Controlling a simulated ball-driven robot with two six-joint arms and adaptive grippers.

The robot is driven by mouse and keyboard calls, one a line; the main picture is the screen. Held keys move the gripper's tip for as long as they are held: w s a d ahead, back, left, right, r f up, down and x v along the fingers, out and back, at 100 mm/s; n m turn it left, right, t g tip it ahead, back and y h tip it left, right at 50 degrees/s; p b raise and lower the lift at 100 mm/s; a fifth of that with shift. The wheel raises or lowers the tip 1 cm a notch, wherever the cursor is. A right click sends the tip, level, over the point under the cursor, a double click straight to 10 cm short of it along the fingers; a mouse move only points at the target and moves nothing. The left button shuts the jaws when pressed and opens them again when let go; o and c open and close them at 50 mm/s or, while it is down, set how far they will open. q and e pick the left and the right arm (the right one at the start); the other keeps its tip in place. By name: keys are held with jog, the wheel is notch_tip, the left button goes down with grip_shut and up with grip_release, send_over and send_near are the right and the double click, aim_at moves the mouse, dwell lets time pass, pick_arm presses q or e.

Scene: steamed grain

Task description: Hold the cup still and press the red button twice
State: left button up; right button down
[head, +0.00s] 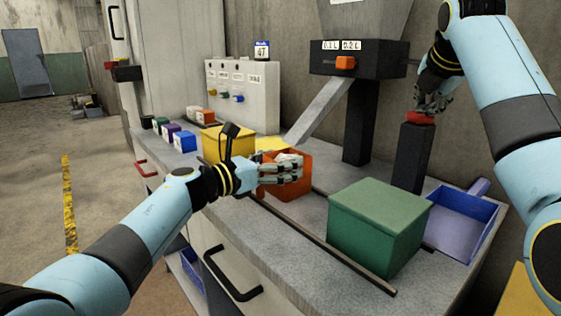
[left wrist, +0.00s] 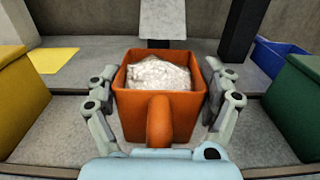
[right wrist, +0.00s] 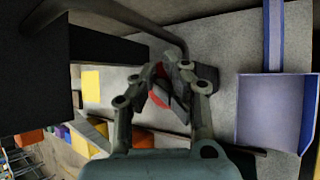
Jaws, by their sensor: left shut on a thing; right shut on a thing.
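An orange cup (head: 287,188) with a handle stands on the grey worktop, filled with white grain (left wrist: 158,73). My left gripper (head: 290,170) is shut on the cup; in the left wrist view its fingers lie along both sides and the handle (left wrist: 160,118) points toward the palm. The red button (head: 420,117) sits on top of a black post (head: 412,158). My right gripper (head: 430,103) is closed down at the button, and its fingers partly cover the red (right wrist: 159,97) in the right wrist view. I cannot see how far the button is pressed.
A green box (head: 375,225) and a blue tray (head: 462,222) stand to the right of the cup. A yellow box (head: 222,143) is behind my left gripper. A sloping metal chute (head: 322,110) leads down from the black dispenser (head: 385,62) toward the cup. A dark rail runs along the worktop.

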jog(key=shift+r, duration=3)
pick_arm(q)
jog(key=o, duration=1.1)
